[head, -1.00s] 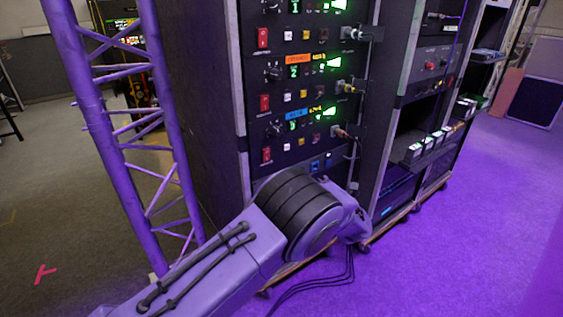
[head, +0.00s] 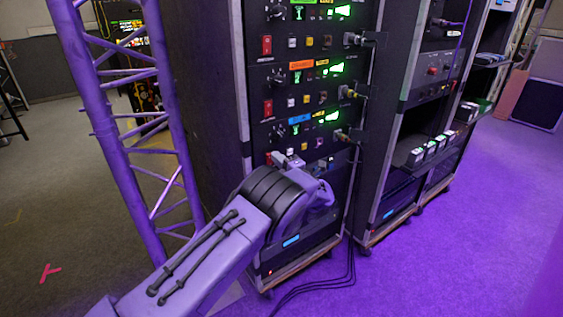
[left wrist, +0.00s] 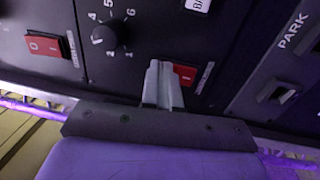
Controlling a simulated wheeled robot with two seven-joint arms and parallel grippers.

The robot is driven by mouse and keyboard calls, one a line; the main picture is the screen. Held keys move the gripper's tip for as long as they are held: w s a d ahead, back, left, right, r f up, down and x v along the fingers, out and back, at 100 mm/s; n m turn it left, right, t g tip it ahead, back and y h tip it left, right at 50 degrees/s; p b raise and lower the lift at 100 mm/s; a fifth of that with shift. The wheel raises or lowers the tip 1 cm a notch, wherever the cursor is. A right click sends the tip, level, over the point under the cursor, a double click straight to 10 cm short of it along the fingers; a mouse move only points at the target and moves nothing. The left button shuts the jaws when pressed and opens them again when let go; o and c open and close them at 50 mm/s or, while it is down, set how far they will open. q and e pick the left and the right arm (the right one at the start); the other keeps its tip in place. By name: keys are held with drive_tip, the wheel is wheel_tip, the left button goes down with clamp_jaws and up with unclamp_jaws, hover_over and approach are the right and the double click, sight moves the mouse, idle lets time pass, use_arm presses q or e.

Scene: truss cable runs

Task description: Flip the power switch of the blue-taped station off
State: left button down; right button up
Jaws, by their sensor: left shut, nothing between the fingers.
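The blue-taped station is the lowest of the switch stations in the near rack, marked by blue tape (head: 299,119). My left gripper (head: 287,160) is at the lower left of this station, its fingers at the panel beside the station's red switch; my arm hides part of that area. In the left wrist view the fingers (left wrist: 161,85) are closed together and empty, just in front of a red rocker switch (left wrist: 187,75), partly covering it. I cannot tell whether they touch it. A dark knob (left wrist: 111,35) and another red switch (left wrist: 46,45) sit to the left. My right gripper is not in view.
An orange-taped station (head: 301,65) with its own red switch (head: 267,107) sits directly above. Cables plug into the rack's right side. A purple truss (head: 120,130) stands left of the rack, and another rack (head: 415,120) stands right. Floor at the right is clear.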

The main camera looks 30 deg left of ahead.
use_arm(q)
drive_tip(key=shift+a+r+g+p, duration=0.25)
drive_tip(key=shift+a+g+p, duration=0.05)
drive_tip(key=shift+a, duration=0.05)
drive_tip(key=r+v, duration=0.2)
drive_tip(key=v, duration=1.2)
drive_tip(key=shift+r, duration=0.4)
